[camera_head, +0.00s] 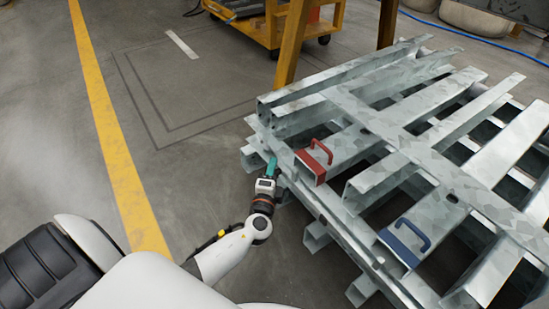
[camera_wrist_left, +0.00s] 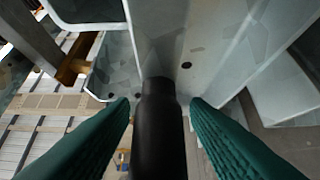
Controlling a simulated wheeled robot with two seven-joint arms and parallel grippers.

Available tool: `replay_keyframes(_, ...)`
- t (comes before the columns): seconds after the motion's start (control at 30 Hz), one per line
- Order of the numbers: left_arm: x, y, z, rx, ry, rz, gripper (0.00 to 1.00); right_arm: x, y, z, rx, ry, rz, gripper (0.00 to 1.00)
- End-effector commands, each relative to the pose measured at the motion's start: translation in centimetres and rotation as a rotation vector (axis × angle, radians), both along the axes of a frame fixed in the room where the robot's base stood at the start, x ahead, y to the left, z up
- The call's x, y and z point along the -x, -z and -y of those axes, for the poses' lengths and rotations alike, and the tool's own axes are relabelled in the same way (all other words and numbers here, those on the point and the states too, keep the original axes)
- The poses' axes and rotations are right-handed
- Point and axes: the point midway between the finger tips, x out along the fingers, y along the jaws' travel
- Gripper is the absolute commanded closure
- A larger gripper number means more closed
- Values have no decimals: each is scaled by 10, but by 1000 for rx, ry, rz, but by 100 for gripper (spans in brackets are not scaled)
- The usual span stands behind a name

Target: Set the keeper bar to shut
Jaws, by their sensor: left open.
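My left gripper (camera_head: 271,166) is at the near left corner of the stacked galvanised frames (camera_head: 420,165), its teal fingers pointing at the metal. In the left wrist view the left gripper (camera_wrist_left: 161,103) has its two teal fingers spread apart. A black round grip or rod (camera_wrist_left: 158,135) lies between them, with gaps showing at the fingertips. Its far end meets a grey metal plate. I cannot tell for sure whether it is part of the keeper bar, nor how the bar is set. A red handle (camera_head: 322,150) and a blue handle (camera_head: 412,234) stand on the frames. My right gripper is out of view.
A yellow cart (camera_head: 265,32) stands behind the frames, near a yellow post (camera_head: 292,45). A yellow floor line (camera_head: 120,165) runs along the left. The floor left of the frames is clear. Frame ends jut out near my left arm.

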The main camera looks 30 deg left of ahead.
Motion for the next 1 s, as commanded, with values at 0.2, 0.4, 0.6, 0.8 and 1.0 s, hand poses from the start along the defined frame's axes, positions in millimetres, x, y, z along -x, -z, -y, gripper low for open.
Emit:
replay_keyframes(0.2, 2, 0, 2, 0, 0, -1, 57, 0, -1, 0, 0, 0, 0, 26)
replay_keyframes(0.4, 1, 0, 1, 0, 0, -1, 61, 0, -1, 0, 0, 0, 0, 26)
replay_keyframes(0.6, 1, 0, 1, 0, 0, -1, 93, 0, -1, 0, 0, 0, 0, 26)
replay_keyframes(0.8, 1, 0, 1, 0, 0, -1, 100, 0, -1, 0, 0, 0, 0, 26)
replay_keyframes(1.0, -6, 3, -16, -3, -1, -1, 100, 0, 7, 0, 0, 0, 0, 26)
